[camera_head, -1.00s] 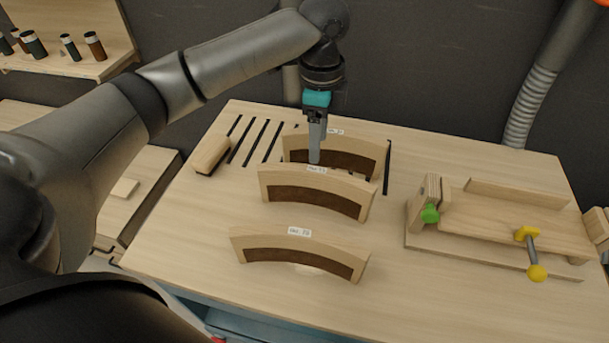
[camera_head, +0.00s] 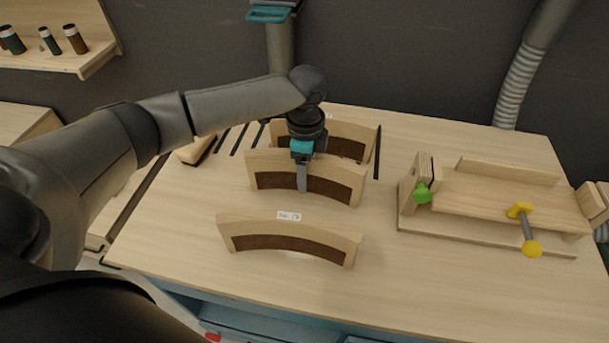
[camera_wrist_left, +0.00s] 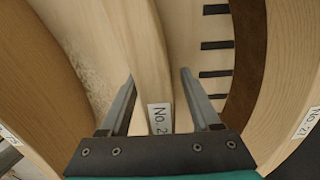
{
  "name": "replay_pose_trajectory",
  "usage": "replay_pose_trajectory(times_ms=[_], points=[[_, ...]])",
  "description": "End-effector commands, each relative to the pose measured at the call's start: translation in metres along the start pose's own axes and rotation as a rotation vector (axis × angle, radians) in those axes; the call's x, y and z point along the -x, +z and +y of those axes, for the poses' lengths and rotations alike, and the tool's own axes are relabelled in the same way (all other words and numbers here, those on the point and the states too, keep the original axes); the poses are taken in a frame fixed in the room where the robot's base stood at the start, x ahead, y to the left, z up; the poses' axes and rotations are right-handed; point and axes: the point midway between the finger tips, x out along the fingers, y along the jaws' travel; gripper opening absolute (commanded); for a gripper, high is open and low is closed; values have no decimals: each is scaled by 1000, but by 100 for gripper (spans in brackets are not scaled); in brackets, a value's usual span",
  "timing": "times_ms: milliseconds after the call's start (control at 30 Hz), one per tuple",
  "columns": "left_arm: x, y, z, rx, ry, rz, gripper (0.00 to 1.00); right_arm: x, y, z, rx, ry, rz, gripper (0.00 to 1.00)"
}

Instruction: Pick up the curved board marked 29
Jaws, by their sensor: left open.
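Three curved wooden boards with dark inset faces stand one behind another on the bench. The middle board (camera_head: 335,188) has my left gripper (camera_head: 301,188) at its top edge. In the left wrist view my open left fingers (camera_wrist_left: 157,76) lie on either side of this board (camera_wrist_left: 145,50). Its label (camera_wrist_left: 160,118) reads "No. 2", with the last digit hidden. The back board (camera_head: 350,147) is partly behind my wrist; a board on the right of the wrist view (camera_wrist_left: 292,75) reads "No. 21". The front board (camera_head: 290,243) has a small, hard-to-read label. My right gripper is out of view.
A wooden fixture (camera_head: 490,215) with green and yellow knobs stands on the right of the bench. Dark slots (camera_head: 238,140) and a wooden block (camera_head: 196,150) lie at the back left. The bench (camera_head: 180,235) is clear left of the front board.

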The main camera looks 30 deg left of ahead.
Motion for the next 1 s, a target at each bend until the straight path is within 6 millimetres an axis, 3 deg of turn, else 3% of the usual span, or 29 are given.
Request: replay_pose_trajectory(times_ms=[267, 833, 1000], points=[[-3, 0, 0, 0, -1, 0, 64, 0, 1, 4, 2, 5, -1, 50], [-3, 0, 0, 0, -1, 0, 0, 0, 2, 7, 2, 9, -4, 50], [-3, 0, 0, 0, -1, 0, 0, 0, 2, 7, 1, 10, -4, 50]])
